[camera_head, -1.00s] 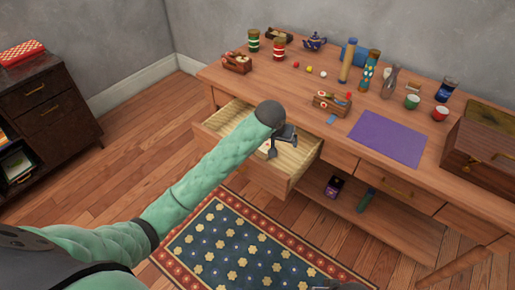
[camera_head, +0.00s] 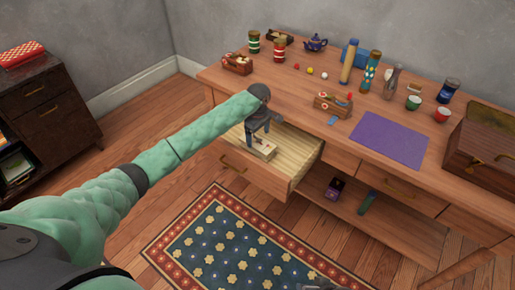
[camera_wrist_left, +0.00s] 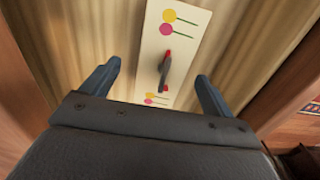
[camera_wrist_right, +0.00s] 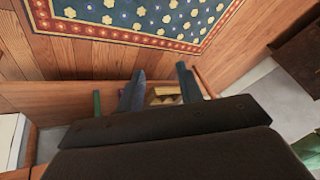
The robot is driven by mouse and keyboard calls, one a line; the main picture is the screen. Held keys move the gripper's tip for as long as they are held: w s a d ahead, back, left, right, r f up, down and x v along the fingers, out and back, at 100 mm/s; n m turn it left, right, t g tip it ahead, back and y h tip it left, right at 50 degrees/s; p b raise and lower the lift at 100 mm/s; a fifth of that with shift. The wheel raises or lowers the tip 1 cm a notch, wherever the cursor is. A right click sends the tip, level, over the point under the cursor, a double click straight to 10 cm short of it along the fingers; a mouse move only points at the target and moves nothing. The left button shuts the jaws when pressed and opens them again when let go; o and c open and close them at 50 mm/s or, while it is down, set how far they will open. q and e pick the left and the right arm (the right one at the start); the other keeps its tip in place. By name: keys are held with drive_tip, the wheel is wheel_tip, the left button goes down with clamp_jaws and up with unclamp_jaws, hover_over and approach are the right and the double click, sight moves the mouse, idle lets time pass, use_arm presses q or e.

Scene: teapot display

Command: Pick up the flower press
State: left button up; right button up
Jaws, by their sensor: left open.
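The flower press (camera_head: 263,153) is a cream block lying in the open drawer (camera_head: 292,163) of the wooden desk. In the left wrist view the flower press (camera_wrist_left: 154,68) shows painted yellow and pink flowers and a red and grey clamp piece in its middle. My left gripper (camera_head: 258,141) points down over the press in the drawer. In its wrist view the left gripper (camera_wrist_left: 158,85) is open, with one finger on each side of the press and a gap to both. My right gripper (camera_wrist_right: 160,84) is open, and its fingers are away from the press.
The desk top above holds a wooden caddy (camera_head: 332,105), a purple mat (camera_head: 388,138), a teapot (camera_head: 316,43) and a wooden chest (camera_head: 485,150). A purple box (camera_head: 334,188) sits on the lower shelf. A patterned rug (camera_head: 245,245) lies in front.

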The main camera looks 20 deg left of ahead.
sight(257, 141)
use_arm(q)
drive_tip(key=shift+s+a+f+p, duration=0.1)
drive_tip(key=shift+f+p, duration=0.1)
drive_tip(key=shift+f, duration=1.35)
drive_tip(key=shift+s+f+p, duration=0.1)
drive_tip(key=shift+f+p, duration=0.05)
drive_tip(key=shift+f, duration=1.35)
drive_tip(key=shift+c, duration=0.5)
drive_tip(key=shift+r, duration=0.1)
drive_tip(key=c, duration=1.2)
